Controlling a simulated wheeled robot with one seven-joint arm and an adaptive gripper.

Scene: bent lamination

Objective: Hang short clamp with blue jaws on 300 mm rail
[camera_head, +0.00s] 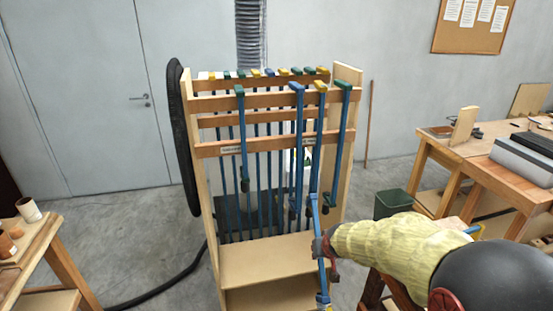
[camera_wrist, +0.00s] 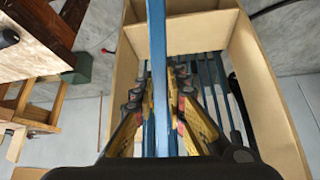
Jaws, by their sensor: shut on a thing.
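My gripper (camera_head: 326,246) is shut on a clamp with a blue bar (camera_head: 321,270), held upright in front of the rack's right side. Its lower end shows blue with a bit of yellow near the bottom edge; its upper end overlaps the hanging clamps. In the wrist view the blue bar (camera_wrist: 157,60) runs between my fingers (camera_wrist: 157,110). The wooden rack (camera_head: 212,240) has several cross rails. The front rail (camera_head: 270,144) bears small labels too small to read. A blue-jawed clamp (camera_head: 297,87) hangs on the upper front rail (camera_head: 270,100).
Green-jawed clamps (camera_head: 239,90) and a yellow-jawed one (camera_head: 320,85) hang in front; several more hang behind. The upper front rail is bare between its left green clamp and the blue one. A workbench (camera_head: 480,165) and green bin (camera_head: 392,203) stand right.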

